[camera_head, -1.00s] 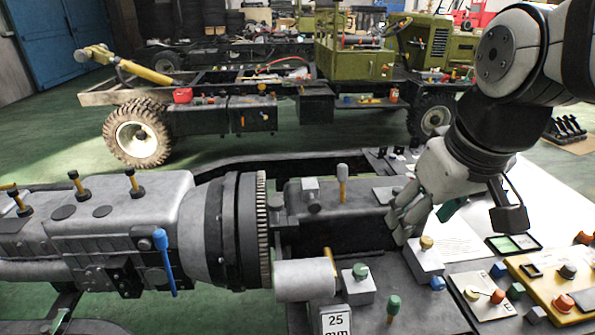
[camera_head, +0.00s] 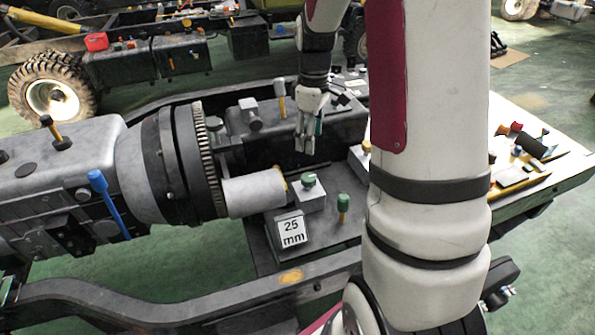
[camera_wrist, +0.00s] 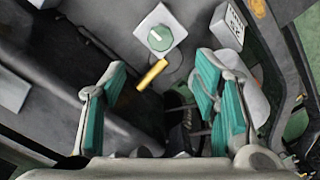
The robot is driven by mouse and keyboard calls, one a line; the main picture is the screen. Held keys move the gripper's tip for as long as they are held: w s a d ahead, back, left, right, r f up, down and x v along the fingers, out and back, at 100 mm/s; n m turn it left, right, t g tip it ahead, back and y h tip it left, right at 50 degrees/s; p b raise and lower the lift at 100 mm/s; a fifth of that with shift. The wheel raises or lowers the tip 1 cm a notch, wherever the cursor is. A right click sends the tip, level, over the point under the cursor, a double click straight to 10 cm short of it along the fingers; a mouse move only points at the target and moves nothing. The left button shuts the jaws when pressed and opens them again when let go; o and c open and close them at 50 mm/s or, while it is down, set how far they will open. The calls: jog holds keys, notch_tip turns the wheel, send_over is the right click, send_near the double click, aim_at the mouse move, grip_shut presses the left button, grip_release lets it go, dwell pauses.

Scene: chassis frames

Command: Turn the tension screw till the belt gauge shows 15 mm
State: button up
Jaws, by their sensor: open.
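The gauge block (camera_head: 291,231) reads "25 mm" in the head view; it also shows at the top of the wrist view (camera_wrist: 228,25). Behind it, a green knob (camera_head: 309,181) sits on a pale block (camera_head: 311,199); in the wrist view the knob (camera_wrist: 159,38) has a pale line. A second green knob (camera_head: 343,203) stands to the right. I cannot tell which part is the tension screw. My gripper (camera_head: 308,138) is open and empty, pointing down behind the green-knobbed block. Its fingers (camera_wrist: 162,78) lie apart in the wrist view, with a yellow bar (camera_wrist: 151,74) just beyond them.
A grey cylinder (camera_head: 252,194) projects from the toothed ring (camera_head: 207,158) left of the knobs. A blue-handled lever (camera_head: 107,202) is farther left. My arm covers much of the bench's right part.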

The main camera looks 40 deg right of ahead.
aim_at(310, 177)
notch_tip(310, 177, down, 13)
jog(key=shift+f, duration=0.15)
dwell(0.4)
jog(key=c, duration=1.2)
